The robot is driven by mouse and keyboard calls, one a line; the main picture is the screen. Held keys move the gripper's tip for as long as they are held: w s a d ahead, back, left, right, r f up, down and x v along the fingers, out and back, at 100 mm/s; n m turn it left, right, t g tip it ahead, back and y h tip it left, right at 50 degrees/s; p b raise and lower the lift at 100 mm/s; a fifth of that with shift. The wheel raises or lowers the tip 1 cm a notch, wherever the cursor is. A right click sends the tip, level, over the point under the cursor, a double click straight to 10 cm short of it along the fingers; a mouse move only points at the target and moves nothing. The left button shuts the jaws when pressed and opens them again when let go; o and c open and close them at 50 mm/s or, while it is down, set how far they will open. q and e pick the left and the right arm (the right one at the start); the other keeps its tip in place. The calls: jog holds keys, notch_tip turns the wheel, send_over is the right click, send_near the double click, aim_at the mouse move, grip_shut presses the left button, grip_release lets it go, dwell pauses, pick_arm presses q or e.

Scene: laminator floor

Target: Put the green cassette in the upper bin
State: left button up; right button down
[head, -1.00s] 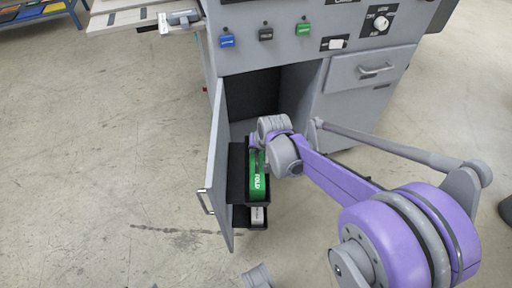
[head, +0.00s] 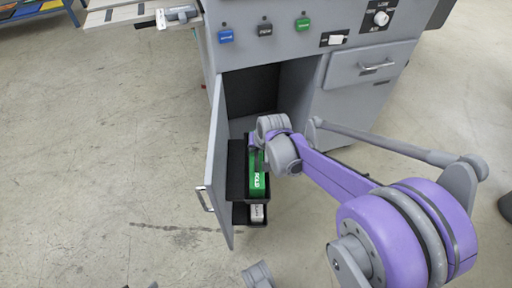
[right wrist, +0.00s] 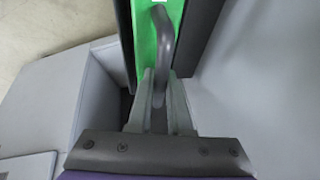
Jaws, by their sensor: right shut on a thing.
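The green cassette (head: 257,182), with white lettering on its face, sits in the black upper bin (head: 236,180) on the inside of the open cabinet door. In the right wrist view the cassette (right wrist: 144,35) stands between the dark bin walls. My right gripper (right wrist: 161,78) is shut on the cassette's dark curved handle (right wrist: 162,35). In the head view my right wrist hides the cassette's far end, so I cannot tell whether it rests on the bin floor. My left gripper is not clearly in view.
The grey door (head: 219,165) stands open at the left of the cabinet. A lower bin (head: 241,215) holds a whitish item (head: 257,213). A closed drawer (head: 368,64) is at the right. The floor (head: 110,170) to the left is clear.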

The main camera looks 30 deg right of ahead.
jog(key=shift+f, duration=0.3)
jog(key=c, duration=0.8)
grip_release()
jog(key=shift+o, duration=0.2)
jog(key=p+v, duration=0.3)
jog(key=v, duration=0.7)
jog(key=shift+s+r, duration=0.2)
jog(key=shift+r, duration=0.15)
jog(key=shift+a, duration=0.1)
